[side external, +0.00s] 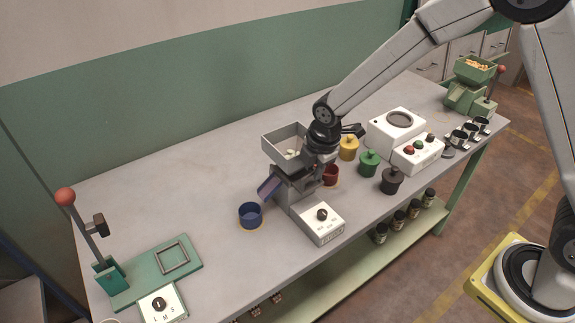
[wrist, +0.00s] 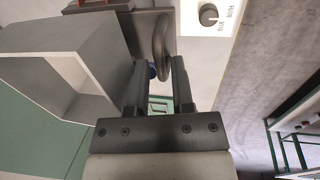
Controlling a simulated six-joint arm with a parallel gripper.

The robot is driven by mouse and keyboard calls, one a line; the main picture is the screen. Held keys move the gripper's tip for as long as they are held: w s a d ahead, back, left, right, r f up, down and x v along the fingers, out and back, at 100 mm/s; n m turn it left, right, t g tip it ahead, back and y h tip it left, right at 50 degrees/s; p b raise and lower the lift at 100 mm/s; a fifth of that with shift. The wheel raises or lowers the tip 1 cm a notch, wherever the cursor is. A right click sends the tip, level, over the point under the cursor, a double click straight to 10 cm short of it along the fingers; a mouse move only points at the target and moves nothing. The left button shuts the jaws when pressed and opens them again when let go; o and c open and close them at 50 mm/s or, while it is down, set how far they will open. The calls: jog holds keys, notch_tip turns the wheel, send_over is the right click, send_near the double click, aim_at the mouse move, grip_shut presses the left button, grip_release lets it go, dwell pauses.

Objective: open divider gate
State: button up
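The grey hopper machine (side external: 296,182) stands mid-table with an open-topped hopper (side external: 284,138) holding a few pale pieces. In the wrist view the hopper (wrist: 50,50) fills the upper left. A curved grey handle (wrist: 159,42), which looks like the divider gate's, stands upright on the machine. My gripper (wrist: 162,68) points down at it, its two dark fingers apart on either side of the handle, with a gap visible. In the side view my gripper (side external: 318,163) is right beside the hopper and hides the handle. The gate itself is hidden.
A purple chute (side external: 269,187) leads to a blue cup (side external: 250,215); a red cup (side external: 331,175) sits on the other side. A control box (side external: 320,222) with a knob is in front. Yellow (side external: 348,148), green (side external: 369,163) and dark (side external: 391,181) jars stand right.

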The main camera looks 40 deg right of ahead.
grip_shut()
dwell(1.4)
